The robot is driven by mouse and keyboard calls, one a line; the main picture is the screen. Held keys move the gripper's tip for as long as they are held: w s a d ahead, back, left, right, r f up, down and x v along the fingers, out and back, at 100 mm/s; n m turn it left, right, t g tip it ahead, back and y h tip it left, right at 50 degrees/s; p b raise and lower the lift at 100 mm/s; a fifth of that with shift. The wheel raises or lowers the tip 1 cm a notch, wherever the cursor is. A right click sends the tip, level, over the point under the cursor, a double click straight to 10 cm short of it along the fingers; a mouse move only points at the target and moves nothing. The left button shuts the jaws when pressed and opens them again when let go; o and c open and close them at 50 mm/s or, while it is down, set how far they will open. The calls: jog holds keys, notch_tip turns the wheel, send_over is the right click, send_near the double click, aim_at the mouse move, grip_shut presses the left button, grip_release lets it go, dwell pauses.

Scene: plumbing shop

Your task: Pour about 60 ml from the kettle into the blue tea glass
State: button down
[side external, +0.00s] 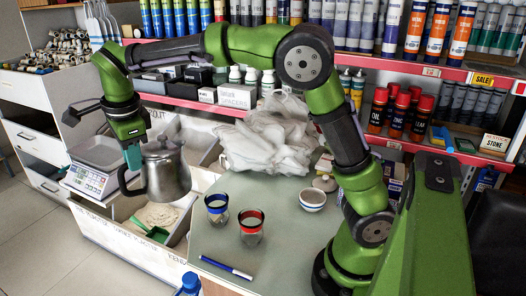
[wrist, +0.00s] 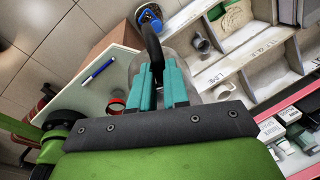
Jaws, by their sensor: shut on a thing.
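The steel kettle (side external: 168,172) hangs in the air over the bins, left of the counter in the side view, and looks about upright. My gripper (side external: 133,158) is shut on its black handle, which shows in the wrist view (wrist: 152,42) above the teal fingers (wrist: 161,75). The blue tea glass (side external: 217,208) stands upright on the counter, to the right of the kettle and lower. A red-rimmed glass (side external: 251,227) stands close by it and shows partly in the wrist view (wrist: 116,104). I cannot make out the blue glass in the wrist view.
A blue pen (side external: 226,267) lies on the counter's front part. A patterned bowl (side external: 312,200) and crumpled white plastic (side external: 265,138) are farther right and back. A scale (side external: 92,170) stands left. A bin (side external: 155,218) holds powder and a green scoop. A blue-capped bottle (side external: 189,285) is in front.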

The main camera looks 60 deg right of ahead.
jog(key=w+a+m, duration=0.1)
jog(key=a, duration=0.4)
notch_tip(320, 180, down, 14)
dwell(0.3)
jog(key=shift+d+r, duration=0.1)
jog(key=shift+d, duration=0.1)
